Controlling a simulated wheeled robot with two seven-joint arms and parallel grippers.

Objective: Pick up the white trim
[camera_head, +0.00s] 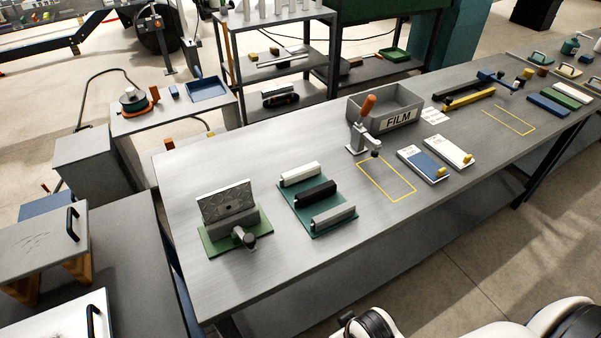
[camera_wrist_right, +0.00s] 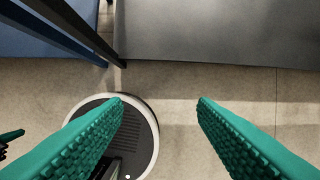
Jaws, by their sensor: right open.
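The white trim (camera_head: 300,174) is a short white bar lying at the far end of a teal mat (camera_head: 325,230) on the long grey bench. A black bar (camera_head: 315,193) and a grey bar (camera_head: 333,215) lie on the same mat, on the near side of the white one. My right gripper (camera_wrist_right: 160,101) shows in the right wrist view with its two green ribbed fingers wide apart and nothing between them. It is over the floor, off the bench edge, away from the trim. My left gripper is not in view.
A grey clamp fixture (camera_head: 230,215) on a green plate stands left of the mat. A toggle clamp (camera_head: 363,137) with an orange handle, a FILM bin (camera_head: 398,118) and two cards stand to the right. Bare bench (camera_head: 260,275) lies in front of the mat.

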